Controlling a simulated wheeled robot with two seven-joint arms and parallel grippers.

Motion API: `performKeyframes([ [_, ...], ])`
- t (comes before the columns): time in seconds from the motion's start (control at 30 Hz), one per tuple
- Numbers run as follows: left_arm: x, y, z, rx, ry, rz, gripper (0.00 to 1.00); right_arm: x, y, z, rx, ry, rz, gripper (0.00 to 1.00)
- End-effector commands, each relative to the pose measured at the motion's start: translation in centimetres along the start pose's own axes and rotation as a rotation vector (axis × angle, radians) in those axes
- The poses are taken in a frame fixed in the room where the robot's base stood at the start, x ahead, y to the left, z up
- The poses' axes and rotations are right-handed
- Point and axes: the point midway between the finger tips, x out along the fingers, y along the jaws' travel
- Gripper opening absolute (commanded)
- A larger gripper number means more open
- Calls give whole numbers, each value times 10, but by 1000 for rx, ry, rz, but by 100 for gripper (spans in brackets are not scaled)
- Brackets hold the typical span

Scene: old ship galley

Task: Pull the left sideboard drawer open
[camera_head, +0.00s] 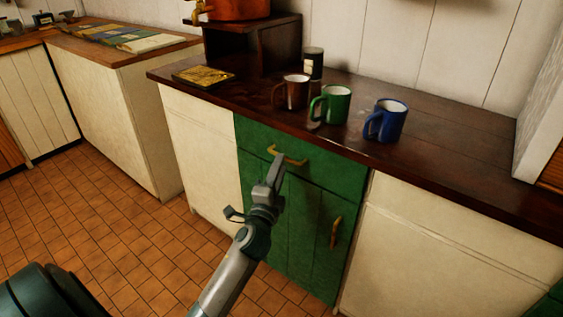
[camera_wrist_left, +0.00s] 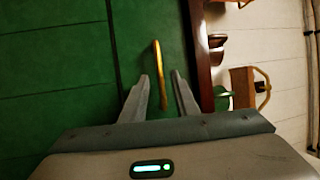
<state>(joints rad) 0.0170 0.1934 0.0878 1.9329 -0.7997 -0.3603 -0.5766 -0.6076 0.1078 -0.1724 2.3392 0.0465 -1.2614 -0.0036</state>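The green drawer front (camera_head: 325,170) is at the top of the green unit under the dark countertop. It looks closed, flush with the sideboard. Its brass bow handle (camera_head: 289,157) stands near its middle. My left gripper (camera_head: 275,172) is in front of the drawer, its fingertips close to the handle and just below it in the head view. In the left wrist view, the handle (camera_wrist_left: 157,70) runs lengthwise between the two spread fingers (camera_wrist_left: 162,88). The fingers are open; contact with the handle cannot be told. My right gripper is not seen.
A brown mug (camera_head: 297,93), a green mug (camera_head: 336,104), a blue mug (camera_head: 391,121) and a dark canister (camera_head: 313,63) stand on the countertop (camera_head: 440,150) above. A green door (camera_head: 300,235) with a brass handle (camera_head: 336,232) is below. Tiled floor (camera_head: 130,240) is open at left.

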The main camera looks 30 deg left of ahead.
Motion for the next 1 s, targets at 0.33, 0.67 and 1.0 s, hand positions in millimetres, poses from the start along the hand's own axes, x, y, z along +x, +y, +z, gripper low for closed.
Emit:
performKeyframes([
  [0.33,26,0,0,0,0,0,28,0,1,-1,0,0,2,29],
  [0.67,26,0,0,0,0,1,13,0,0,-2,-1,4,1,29],
  [1.0,26,1,0,0,0,2,0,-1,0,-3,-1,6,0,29],
])
